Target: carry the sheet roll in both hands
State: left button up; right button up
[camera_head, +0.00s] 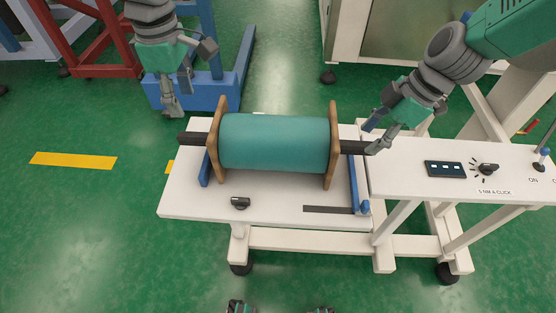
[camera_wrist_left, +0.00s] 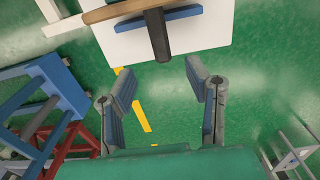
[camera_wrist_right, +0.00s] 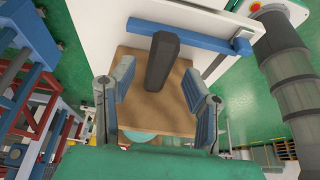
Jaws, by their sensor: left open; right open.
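The sheet roll (camera_head: 275,142) is a teal cylinder between two brown end plates, with a dark bar sticking out at each end. It lies across blue supports on a white cart (camera_head: 270,207). My left gripper (camera_head: 172,100) is open and empty, above and beyond the left bar end (camera_head: 190,138). In the left wrist view that bar end (camera_wrist_left: 156,35) is ahead of the jaws, apart from them. My right gripper (camera_head: 374,138) is open at the right bar end (camera_head: 352,147). In the right wrist view this bar end (camera_wrist_right: 162,60) lies between the fingers; contact cannot be told.
A white side table (camera_head: 440,155) with a small display (camera_head: 444,169) and a knob (camera_head: 488,168) adjoins the cart on the right. Blue (camera_head: 205,85) and red (camera_head: 95,45) frames stand behind at the left. Green floor is free at the left and front.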

pick_arm(q)
jog(key=shift+d, duration=0.1)
pick_arm(e)
jog(key=v, duration=0.7)
jog(key=shift+d, duration=0.3)
pick_arm(q)
jog(key=shift+d, duration=0.2)
pick_arm(e)
jog(key=shift+d+f, duration=0.15)
jog(key=shift+d, duration=0.05)
